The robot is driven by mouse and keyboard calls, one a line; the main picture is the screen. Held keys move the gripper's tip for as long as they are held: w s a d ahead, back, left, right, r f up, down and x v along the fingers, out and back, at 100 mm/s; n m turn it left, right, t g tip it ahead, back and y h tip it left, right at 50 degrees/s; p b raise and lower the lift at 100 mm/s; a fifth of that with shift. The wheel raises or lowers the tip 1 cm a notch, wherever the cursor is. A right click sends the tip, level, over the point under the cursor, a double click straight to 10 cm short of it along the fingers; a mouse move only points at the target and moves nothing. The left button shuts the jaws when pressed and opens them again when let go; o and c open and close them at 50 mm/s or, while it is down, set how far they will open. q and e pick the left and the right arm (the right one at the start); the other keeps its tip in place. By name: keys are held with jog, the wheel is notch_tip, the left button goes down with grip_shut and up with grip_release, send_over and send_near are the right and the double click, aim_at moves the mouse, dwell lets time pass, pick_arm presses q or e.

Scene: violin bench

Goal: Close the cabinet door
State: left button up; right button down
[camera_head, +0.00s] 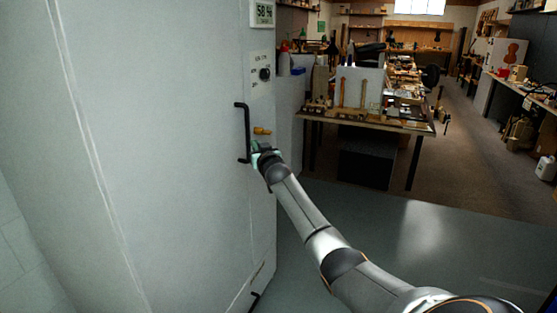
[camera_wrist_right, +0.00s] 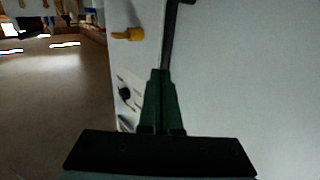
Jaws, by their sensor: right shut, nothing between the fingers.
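The cabinet door (camera_head: 170,150) is a large pale grey panel filling the left of the head view. Its black bar handle (camera_head: 243,132) stands upright near its right edge. I see no clear gap along that edge, and cannot tell whether the door is fully shut. My right gripper (camera_head: 257,150) is at the lower end of the handle. In the right wrist view its dark green fingers (camera_wrist_right: 161,73) are together and empty, just by the handle (camera_wrist_right: 170,30). I cannot tell whether they touch it. My left gripper is not in view.
A brass latch (camera_head: 262,131) sticks out right of the handle; it also shows in the wrist view (camera_wrist_right: 128,34). Above it are a dial (camera_head: 265,74) and a display (camera_head: 263,13). A cluttered workbench (camera_head: 370,120) stands behind. The floor (camera_head: 430,225) at right is clear.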

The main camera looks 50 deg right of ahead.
jog(key=s+a, duration=0.2)
jog(key=s, duration=0.8)
jog(key=shift+s+f, duration=0.25)
jog(key=shift+s, duration=0.05)
jog(key=shift+a, duration=0.1)
